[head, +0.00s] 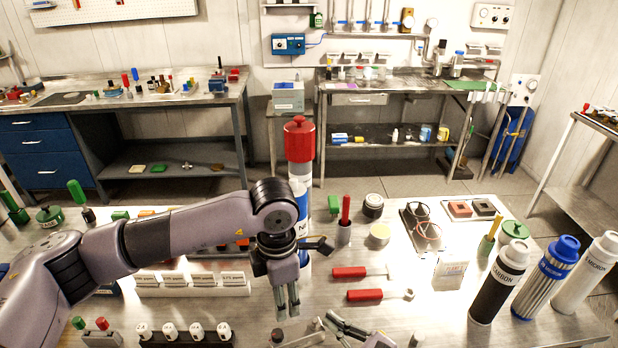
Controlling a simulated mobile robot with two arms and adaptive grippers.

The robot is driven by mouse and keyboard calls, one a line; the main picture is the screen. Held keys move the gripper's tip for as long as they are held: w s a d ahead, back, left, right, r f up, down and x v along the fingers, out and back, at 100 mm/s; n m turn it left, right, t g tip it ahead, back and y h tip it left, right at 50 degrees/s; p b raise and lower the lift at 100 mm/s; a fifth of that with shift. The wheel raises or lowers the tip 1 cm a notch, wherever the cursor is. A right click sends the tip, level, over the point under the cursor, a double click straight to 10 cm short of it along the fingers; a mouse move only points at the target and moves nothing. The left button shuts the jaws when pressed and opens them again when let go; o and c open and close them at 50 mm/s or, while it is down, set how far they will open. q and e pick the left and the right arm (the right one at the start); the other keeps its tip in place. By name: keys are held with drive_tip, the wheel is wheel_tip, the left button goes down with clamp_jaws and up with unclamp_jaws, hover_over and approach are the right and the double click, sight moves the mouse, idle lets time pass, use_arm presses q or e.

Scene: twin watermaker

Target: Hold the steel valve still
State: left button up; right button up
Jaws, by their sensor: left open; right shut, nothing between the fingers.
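My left gripper (287,312) hangs over the front of the steel bench, fingers pointing down, open and empty, with a narrow gap between the fingertips. My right gripper (335,318) comes in at the bottom edge, partly cut off, with its fingers shut and pointing up and left. A small steel piece (303,340) lies at the bottom edge between the two grippers, partly cut off. It may be the steel valve, but I cannot tell for sure. Neither gripper is visibly holding it.
Two red-handled tools (362,271) lie right of my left gripper. A tall red-capped cylinder (300,140) stands behind my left arm. A black filter cartridge (497,285) and a blue-capped one (545,275) stand at right. A row of white-topped pieces (183,333) sits at front left.

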drive_tip(key=o, duration=0.4)
drive_tip(key=shift+o, duration=0.2)
